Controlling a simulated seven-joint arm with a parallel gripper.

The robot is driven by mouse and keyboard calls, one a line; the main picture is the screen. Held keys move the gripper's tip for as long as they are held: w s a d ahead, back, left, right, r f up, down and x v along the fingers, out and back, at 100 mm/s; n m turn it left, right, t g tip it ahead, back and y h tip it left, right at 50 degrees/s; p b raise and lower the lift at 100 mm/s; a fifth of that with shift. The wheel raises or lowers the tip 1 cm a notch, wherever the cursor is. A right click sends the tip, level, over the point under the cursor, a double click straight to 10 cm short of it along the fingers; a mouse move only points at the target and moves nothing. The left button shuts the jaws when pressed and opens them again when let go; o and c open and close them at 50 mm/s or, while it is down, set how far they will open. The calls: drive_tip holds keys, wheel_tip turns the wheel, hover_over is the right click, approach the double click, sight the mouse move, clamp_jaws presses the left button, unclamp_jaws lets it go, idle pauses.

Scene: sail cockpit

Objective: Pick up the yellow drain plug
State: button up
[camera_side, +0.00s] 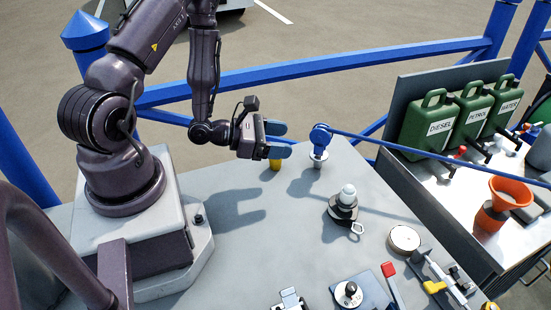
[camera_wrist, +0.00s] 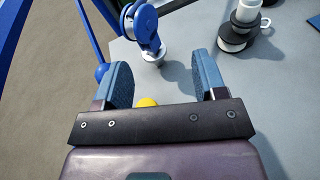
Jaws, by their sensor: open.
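The yellow drain plug (camera_side: 275,164) stands on the grey deck near its far edge, partly hidden by my gripper in the side view. In the wrist view only the top of the plug (camera_wrist: 147,102) shows above the dark gripper bar, between the two blue fingers and nearer the left one. My gripper (camera_side: 278,140) is open, with its blue fingers apart and nothing held. In the side view the fingers appear just above the plug. I cannot tell the exact height gap.
A blue pulley fitting (camera_side: 320,138) with a rod stands just right of the plug; it also shows in the wrist view (camera_wrist: 146,28). A winch (camera_side: 343,205) stands further right. A blue rail (camera_side: 330,68) runs behind. The deck's front left middle is clear.

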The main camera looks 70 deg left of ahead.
drive_tip(key=s+a+f+n+y, duration=0.1)
drive_tip(key=f, duration=0.1)
drive_tip(key=s+a+f+n+y, duration=0.1)
drive_tip(key=y, duration=0.1)
drive_tip(key=s+a+f+n+g+y, duration=0.1)
drive_tip(key=f+n, duration=0.1)
drive_tip(key=shift+s+a+f, duration=0.2)
drive_tip(key=shift+a+f, duration=0.05)
drive_tip(key=shift+f, duration=0.1)
drive_tip(key=shift+a+f+y, duration=0.15)
drive_tip(key=shift+f+y, duration=0.15)
drive_tip(key=shift+x, duration=2.35)
drive_tip(key=c, duration=1)
